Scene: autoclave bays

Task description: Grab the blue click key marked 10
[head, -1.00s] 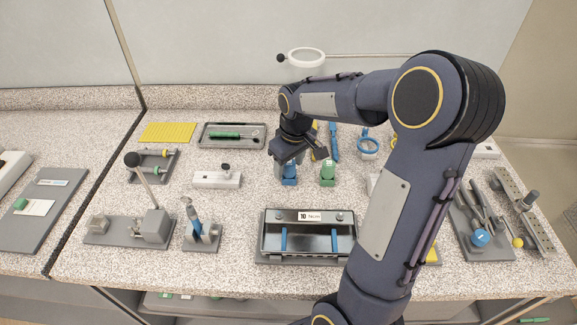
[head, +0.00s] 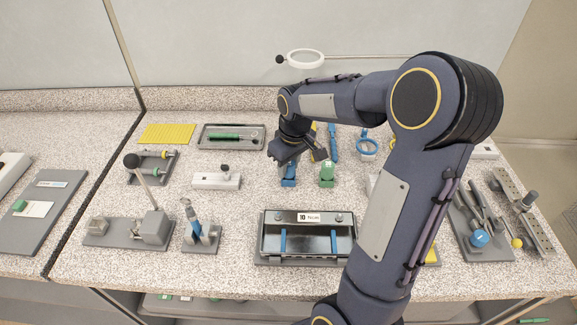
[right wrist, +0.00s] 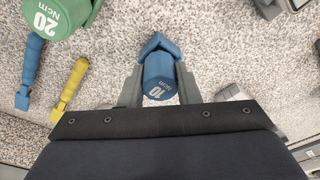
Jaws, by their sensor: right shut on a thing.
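The blue click key marked 10 Ncm (right wrist: 159,78) sits between the two fingers of my right gripper (right wrist: 159,88) in the right wrist view. The fingers touch it on both sides, so the gripper is shut on it. In the head view the blue key (head: 289,178) stands on the speckled bench under my right gripper (head: 289,164), which partly hides it. I cannot tell whether it is clear of the bench. A green click key marked 20 Ncm (right wrist: 55,14) stands apart to its left in the right wrist view; the green key (head: 327,175) also shows in the head view.
A black tray labelled 10 Ncm (head: 307,240) lies in front of the key. A blue tool (right wrist: 28,72) and a yellow tool (right wrist: 70,86) lie close by. Bench between block and key is clear.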

